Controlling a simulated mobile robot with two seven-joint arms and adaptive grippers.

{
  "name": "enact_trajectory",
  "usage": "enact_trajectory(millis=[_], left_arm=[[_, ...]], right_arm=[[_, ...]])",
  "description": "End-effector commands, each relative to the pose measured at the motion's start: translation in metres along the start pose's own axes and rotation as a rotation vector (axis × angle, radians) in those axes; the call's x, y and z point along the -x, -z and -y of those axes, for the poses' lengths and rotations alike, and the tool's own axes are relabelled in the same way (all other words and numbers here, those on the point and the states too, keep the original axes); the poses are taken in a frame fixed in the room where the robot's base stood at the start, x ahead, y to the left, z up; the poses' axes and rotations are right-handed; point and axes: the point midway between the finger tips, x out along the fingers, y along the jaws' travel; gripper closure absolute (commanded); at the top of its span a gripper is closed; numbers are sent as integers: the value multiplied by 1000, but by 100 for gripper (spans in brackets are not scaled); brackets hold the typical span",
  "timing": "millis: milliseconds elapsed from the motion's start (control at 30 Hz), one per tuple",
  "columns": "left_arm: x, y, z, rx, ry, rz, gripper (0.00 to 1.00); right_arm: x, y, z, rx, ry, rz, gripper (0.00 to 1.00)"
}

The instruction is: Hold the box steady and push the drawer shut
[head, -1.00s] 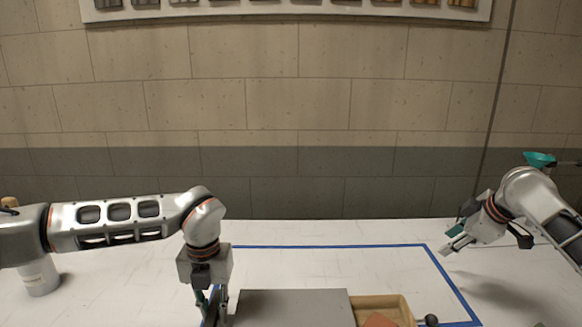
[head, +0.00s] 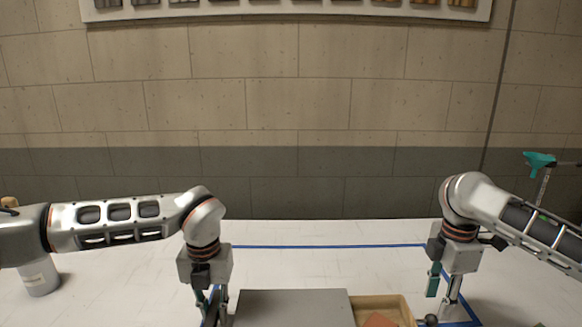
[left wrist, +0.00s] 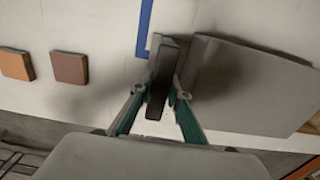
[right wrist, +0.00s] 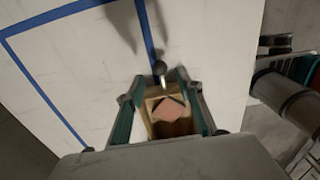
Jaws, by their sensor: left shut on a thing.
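The grey box (head: 290,307) sits at the bottom of the head view; its front is cut off. The wooden drawer (head: 405,303) sticks out from its right side, with a reddish block (head: 380,320) inside and a dark round knob (head: 431,320) at its outer end. My left gripper (head: 212,304) points down at the box's left side, shut on a dark upright handle (left wrist: 162,78) of the box. My right gripper (head: 443,296) points down near the knob. In the right wrist view its fingers are apart, with the drawer and knob (right wrist: 160,68) seen between and beyond them.
Blue tape (head: 330,245) marks a rectangle on the white table. Two coloured tiles (left wrist: 70,68) lie left of the box's handle in the left wrist view. The table behind the box is clear.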

Motion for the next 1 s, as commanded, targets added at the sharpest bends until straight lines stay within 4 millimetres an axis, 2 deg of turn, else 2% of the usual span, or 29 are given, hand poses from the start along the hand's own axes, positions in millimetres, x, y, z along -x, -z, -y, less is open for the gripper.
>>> enact_trajectory(millis=[200,500,700,1000], left_arm=[[0,0,0,-1,0,0,100],[0,0,0,0,0,0,100],[0,0,0,-1,0,0,100],[0,0,0,-1,0,0,100]], right_arm=[[-32,0,1,-2,2,-2,64],[-66,0,0,-3,0,-1,64],[-76,0,0,-2,-1,-1,64],[-78,0,0,-2,-1,-1,64]])
